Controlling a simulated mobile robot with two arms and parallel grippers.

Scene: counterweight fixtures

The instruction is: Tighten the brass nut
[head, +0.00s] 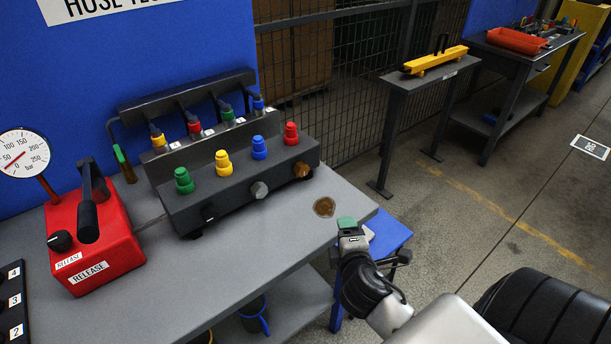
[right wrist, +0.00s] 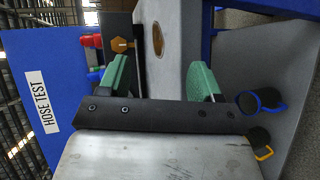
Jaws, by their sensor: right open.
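The brass nut (head: 301,169) sits on the front face of the dark manifold block (head: 240,187), at its right end. In the right wrist view the brass nut (right wrist: 122,45) shows just beyond the tip of the left-hand green finger. My right gripper (head: 347,224) is over the table's right edge, to the right of and nearer than the nut, and apart from it. In the right wrist view my right gripper (right wrist: 160,76) is open, with nothing between its two green fingers. My left gripper is not in view.
The manifold carries several coloured caps and stands on a grey table (head: 240,285). A brown spot (head: 324,207) marks the tabletop near my gripper. A red hand pump (head: 95,240) stands left. A blue stool-like stand (head: 385,236) is beside the table. Open floor lies to the right.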

